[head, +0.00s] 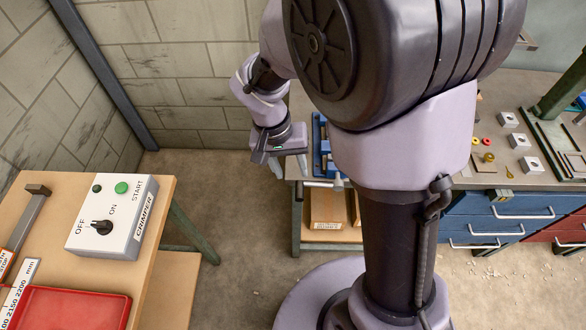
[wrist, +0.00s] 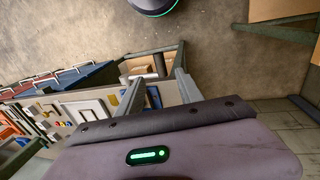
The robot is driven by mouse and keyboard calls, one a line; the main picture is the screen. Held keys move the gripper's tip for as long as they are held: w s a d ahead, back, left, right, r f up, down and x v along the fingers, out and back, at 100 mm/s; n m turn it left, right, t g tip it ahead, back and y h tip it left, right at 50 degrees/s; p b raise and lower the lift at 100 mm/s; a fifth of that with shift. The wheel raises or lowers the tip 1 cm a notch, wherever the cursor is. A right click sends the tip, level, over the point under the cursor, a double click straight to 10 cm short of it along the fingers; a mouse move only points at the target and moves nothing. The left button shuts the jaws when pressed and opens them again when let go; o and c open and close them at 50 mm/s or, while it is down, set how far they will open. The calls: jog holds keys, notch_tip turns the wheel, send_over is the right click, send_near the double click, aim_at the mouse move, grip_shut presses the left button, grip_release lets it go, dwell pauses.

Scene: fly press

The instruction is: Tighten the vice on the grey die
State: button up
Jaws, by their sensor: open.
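The blue vice (head: 322,142) stands at the left end of the workbench, partly hidden behind my arm. A pale metal bar (head: 318,184), apparently its handle, shows at the bench's front edge. I cannot make out the grey die in the vice. My gripper (head: 288,168) is just left of the vice, pointing down, apart from the bar as far as I can tell. In the wrist view my gripper (wrist: 160,82) has its two fingers spread with nothing held between them.
The workbench (head: 466,185) carries several small blocks (head: 508,120) and has blue drawers (head: 497,215). A wooden table at left holds a crimper control box (head: 113,217) and a red tray (head: 70,308). Bare floor (head: 232,215) lies between the two tables.

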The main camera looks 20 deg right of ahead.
aim_at(299, 191)
jog(key=f, duration=0.3)
jog(key=d+f+b, duration=0.1)
jog(key=f, duration=0.2)
jog(key=f+b, duration=0.1)
jog(key=f, duration=0.2)
jog(key=shift+s+d+f, duration=0.3)
jog(key=shift+s+d, duration=0.05)
jog(key=shift+d, duration=0.05)
grip_shut()
dwell(0.7)
